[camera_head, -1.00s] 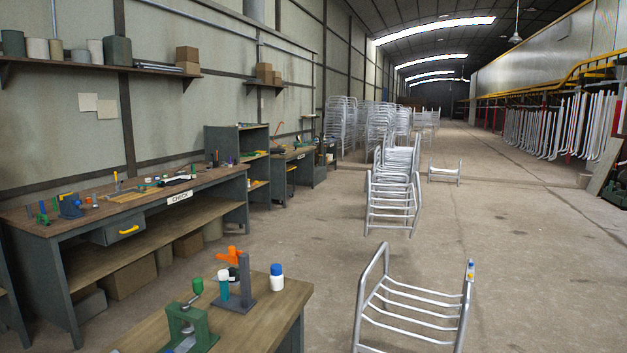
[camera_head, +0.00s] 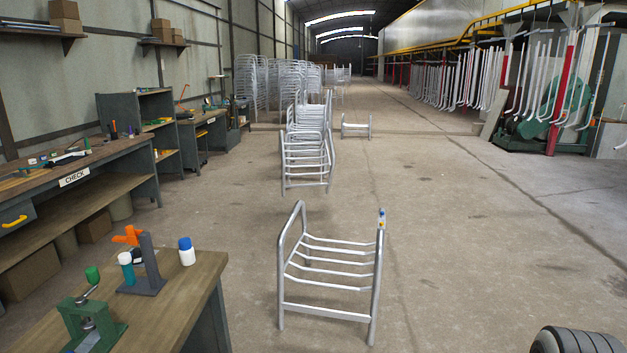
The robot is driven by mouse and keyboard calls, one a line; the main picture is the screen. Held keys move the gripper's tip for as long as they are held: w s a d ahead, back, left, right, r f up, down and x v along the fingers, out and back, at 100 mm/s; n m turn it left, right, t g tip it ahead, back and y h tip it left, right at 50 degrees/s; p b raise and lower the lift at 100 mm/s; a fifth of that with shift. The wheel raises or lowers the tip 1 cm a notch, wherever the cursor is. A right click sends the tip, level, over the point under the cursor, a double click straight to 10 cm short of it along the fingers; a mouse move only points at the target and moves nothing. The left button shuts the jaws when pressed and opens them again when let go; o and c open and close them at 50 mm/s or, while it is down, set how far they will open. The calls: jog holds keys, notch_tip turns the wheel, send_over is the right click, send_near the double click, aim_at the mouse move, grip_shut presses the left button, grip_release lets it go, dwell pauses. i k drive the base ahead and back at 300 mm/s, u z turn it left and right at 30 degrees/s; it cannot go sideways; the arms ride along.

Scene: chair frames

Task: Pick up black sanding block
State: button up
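I cannot pick out a black sanding block for certain. A small dark shape shows partly behind the post, too hidden to identify. Small dark items also lie on the CHECK bench (camera_head: 75,180), too small to tell. My gripper is not in view.
A metal chair frame (camera_head: 330,262) stands on the floor right of the near bench. More frames (camera_head: 306,150) are stacked behind it. A dark ribbed rounded part shows at the bottom right corner; I cannot tell what it is. The concrete floor (camera_head: 470,240) on the right is mostly open.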

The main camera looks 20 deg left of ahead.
aim_at(51, 166)
jog(key=z, duration=0.05)
jog(key=i, duration=8.15)
jog(key=u, duration=3.3)
